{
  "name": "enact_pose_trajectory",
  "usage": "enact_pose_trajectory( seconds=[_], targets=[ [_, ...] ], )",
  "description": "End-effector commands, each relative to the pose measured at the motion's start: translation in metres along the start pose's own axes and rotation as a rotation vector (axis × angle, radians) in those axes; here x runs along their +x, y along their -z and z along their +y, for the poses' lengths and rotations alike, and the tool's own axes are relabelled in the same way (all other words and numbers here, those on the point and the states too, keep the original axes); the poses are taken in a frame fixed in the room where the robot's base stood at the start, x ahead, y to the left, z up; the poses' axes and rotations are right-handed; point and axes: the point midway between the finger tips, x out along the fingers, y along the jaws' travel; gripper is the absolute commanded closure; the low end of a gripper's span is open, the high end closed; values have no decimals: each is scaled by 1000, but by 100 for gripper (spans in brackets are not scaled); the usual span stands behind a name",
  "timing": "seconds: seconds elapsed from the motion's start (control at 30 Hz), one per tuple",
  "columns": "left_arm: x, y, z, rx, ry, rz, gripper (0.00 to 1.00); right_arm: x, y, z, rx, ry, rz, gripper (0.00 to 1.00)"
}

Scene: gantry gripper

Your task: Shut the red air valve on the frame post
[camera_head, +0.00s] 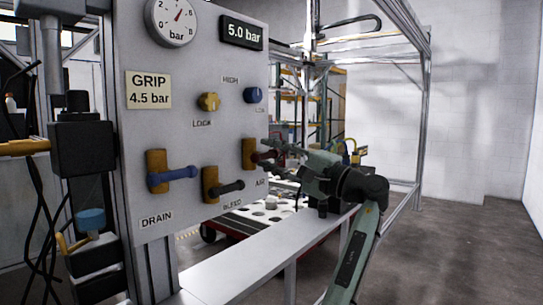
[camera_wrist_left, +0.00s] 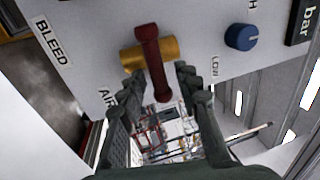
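The red air valve has a brass body (camera_head: 249,154) and a red lever (camera_head: 261,156) at the right edge of the grey panel, above the AIR label. The lever points sideways, across the upright body. In the left wrist view the red lever (camera_wrist_left: 152,62) crosses the brass body (camera_wrist_left: 130,58). My left gripper (camera_head: 273,157) is at the lever, its fingers pointing at the panel. In the wrist view the gripper (camera_wrist_left: 162,76) is open, one finger on each side of the lever's end, with gaps visible. Contact cannot be told. My right gripper is not in view.
The panel (camera_head: 200,125) also carries a blue-lever DRAIN valve (camera_head: 172,175), a black-lever BLEED valve (camera_head: 222,186), a yellow knob (camera_head: 208,101), a blue knob (camera_head: 252,95) and a gauge (camera_head: 171,20). A pale rail (camera_head: 250,262) runs below. Open floor lies right.

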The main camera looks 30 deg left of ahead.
Motion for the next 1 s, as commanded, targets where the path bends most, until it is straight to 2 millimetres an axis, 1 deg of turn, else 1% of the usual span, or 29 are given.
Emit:
enact_pose_trajectory(
  seconds=[0.23, 0.33, 0.47, 0.6, 0.73, 0.83, 1.0],
  targets=[
    [0, 0, 0, -1, 0, -1, 67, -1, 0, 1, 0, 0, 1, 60],
    [-5, 0, 0, 0, 0, 1, 67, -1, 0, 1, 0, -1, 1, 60],
    [-22, 0, 0, -1, 0, 2, 67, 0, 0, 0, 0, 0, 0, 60],
    [-44, 1, 0, 0, -1, 2, 67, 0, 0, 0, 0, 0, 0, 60],
    [-63, 0, 0, 0, -1, 2, 67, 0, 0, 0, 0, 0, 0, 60],
    [-72, 0, 0, 0, 0, 1, 67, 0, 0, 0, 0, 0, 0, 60],
    [-80, 0, 0, 0, 0, 0, 67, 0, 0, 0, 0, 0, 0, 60]
  ],
)
